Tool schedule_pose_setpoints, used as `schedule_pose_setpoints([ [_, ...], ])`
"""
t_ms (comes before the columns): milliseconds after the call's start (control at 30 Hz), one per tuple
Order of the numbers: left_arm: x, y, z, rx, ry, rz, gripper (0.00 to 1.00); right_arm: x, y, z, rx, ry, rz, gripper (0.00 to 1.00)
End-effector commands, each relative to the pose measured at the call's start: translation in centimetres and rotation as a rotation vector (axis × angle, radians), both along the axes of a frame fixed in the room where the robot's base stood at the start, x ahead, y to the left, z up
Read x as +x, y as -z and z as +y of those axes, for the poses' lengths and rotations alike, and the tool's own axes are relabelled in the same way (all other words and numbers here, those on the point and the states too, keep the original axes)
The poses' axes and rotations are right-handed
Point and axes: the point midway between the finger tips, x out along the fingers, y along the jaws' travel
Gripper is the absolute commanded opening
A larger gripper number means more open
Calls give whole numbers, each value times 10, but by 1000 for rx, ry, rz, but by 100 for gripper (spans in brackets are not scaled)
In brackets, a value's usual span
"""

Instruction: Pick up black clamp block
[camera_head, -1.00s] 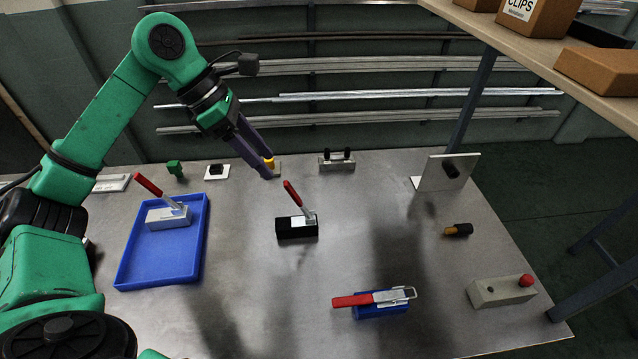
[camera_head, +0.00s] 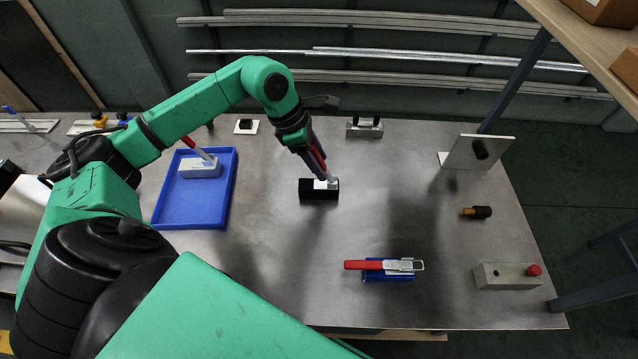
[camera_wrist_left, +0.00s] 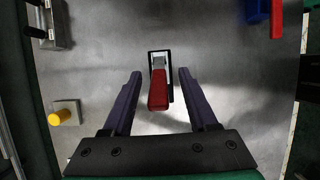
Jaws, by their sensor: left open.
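The black clamp block (camera_head: 318,190) stands on the metal table in the middle of the head view, with a toggle clamp and red handle on top. In the left wrist view the clamp block (camera_wrist_left: 169,88) lies ahead, its red handle (camera_wrist_left: 158,91) between the two finger lines. My left gripper (camera_head: 322,172) is over the block, partly hiding the handle. In the left wrist view the left gripper (camera_wrist_left: 155,75) is open, one purple finger on each side of the handle, with gaps on both sides. My right gripper is not in view.
A blue tray (camera_head: 190,219) with a white clamp block (camera_head: 200,168) is to the left. A blue clamp block (camera_head: 388,276) lies in front. A grey block with red knob (camera_head: 506,275) and an upright plate (camera_head: 484,152) stand right. Table around the black block is clear.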

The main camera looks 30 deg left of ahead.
Motion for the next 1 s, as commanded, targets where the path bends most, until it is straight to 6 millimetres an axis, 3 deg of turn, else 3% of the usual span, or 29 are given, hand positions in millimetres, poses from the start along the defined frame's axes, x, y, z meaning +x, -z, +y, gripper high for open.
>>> schedule_pose_setpoints([
  [133,0,1,0,0,0,0,59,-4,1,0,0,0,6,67],
  [200,0,1,0,0,0,0,32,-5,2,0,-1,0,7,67],
  [300,0,0,0,0,0,0,0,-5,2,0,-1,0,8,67],
  [1000,0,0,0,0,0,-1,0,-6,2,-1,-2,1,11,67],
])
